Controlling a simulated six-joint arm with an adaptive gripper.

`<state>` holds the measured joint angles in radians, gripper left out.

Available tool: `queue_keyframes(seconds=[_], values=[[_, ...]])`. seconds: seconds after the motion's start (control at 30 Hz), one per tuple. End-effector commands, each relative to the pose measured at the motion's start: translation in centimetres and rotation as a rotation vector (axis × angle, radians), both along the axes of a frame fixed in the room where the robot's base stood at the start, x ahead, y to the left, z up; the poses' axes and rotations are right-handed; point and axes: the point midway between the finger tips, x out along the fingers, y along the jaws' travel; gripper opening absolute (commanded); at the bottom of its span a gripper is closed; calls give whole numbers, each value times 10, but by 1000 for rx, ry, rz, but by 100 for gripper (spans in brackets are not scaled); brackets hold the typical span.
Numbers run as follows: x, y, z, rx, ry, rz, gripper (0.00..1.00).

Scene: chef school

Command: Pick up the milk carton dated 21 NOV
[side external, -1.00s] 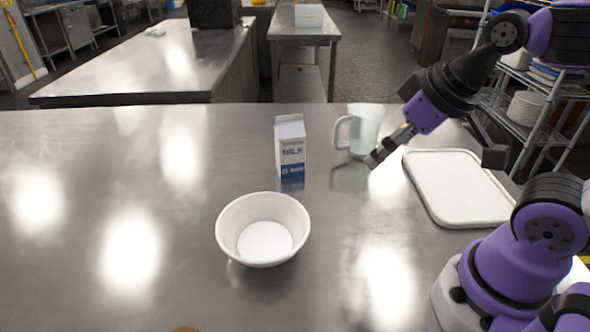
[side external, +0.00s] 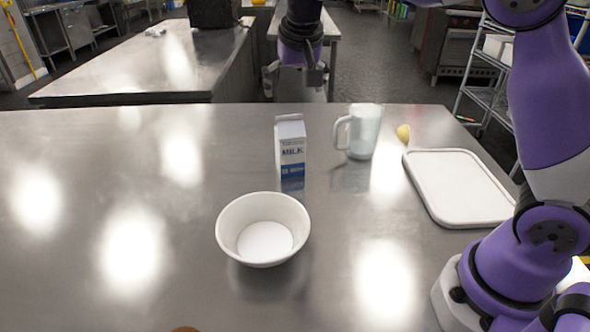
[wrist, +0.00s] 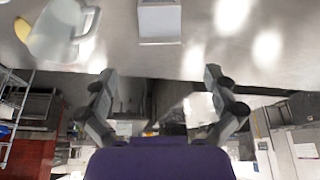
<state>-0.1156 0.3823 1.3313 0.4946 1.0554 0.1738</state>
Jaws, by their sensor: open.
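A white milk carton (side external: 290,147) with a blue lower band stands upright on the steel table, just left of a mug. Small print on the blue band is too blurred to read as a date. The carton also shows at the top of the wrist view (wrist: 159,22). My gripper (side external: 304,84) hangs above and behind the carton at the far side of the table, apart from it. In the wrist view my gripper (wrist: 160,80) has its fingers spread wide with nothing between them.
A white handled mug (side external: 363,132) stands close to the carton's right. A yellow object (side external: 403,132) lies behind a white tray (side external: 440,205) at the right. A white bowl (side external: 232,232) sits in front of the carton. The table's left side (side external: 80,190) is clear.

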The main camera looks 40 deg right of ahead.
Motion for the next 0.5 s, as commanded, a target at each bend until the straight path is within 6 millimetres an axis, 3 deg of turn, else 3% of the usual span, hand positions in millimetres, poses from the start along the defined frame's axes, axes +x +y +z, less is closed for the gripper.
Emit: queue_keyframes(seconds=[0.5], values=[[26,-12,-57,2,4,-23,100]])
